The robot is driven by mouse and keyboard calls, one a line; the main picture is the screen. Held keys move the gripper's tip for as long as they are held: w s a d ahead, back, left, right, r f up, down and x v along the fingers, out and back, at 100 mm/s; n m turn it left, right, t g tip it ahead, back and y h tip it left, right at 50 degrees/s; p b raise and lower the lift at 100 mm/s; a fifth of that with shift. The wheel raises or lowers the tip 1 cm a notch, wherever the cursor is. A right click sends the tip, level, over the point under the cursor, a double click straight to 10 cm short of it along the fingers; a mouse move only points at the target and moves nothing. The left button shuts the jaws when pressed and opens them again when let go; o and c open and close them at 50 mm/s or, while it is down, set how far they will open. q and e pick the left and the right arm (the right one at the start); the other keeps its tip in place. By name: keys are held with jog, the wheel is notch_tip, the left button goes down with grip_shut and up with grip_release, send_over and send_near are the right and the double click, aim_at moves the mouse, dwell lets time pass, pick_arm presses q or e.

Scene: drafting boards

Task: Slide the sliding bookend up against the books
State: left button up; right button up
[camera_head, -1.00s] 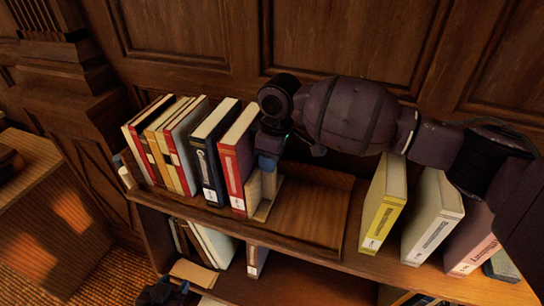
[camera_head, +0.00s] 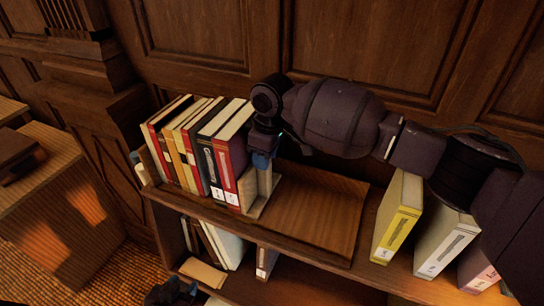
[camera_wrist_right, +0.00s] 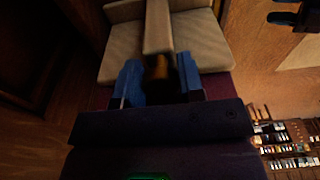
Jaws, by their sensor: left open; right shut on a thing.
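The sliding bookend (camera_head: 262,187), light wood with an upright and a flat foot, stands at the right end of a row of books (camera_head: 195,145) on the shelf top. The row ends in a red book (camera_head: 227,158) that appears to touch or nearly touch the bookend. My right gripper (camera_head: 262,158) comes from the right and is shut on the bookend's upright. In the right wrist view, the blue fingers (camera_wrist_right: 160,82) sit on both sides of the upright, above the pale bookend (camera_wrist_right: 205,40). My left gripper (camera_head: 172,293) is low at the bottom edge, mostly cut off, away from the books.
A pale end piece (camera_head: 141,170) stands at the row's left. Right of the bookend, the wooden tray-like surface (camera_head: 315,215) is bare. A yellow book (camera_head: 397,218) and other books stand further right, under my right arm. A lower shelf holds more books (camera_head: 225,243).

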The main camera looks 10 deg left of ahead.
jog(key=shift+a, duration=0.5)
jog(key=shift+w+a, duration=0.15)
jog(key=shift+a, duration=0.6)
jog(key=o, duration=0.9)
jog(key=shift+w+a, duration=0.1)
jog(key=shift+o, duration=0.2)
jog(key=shift+d+r, duration=0.2)
jog(key=shift+r, duration=1.45)
jog(key=shift+d+r, duration=0.25)
jog(key=shift+r, duration=1.4)
jog(key=shift+d+r, duration=0.2)
jog(key=shift+r, duration=1.45)
jog(key=shift+s+f, duration=0.1)
jog(key=shift+s, duration=0.1)
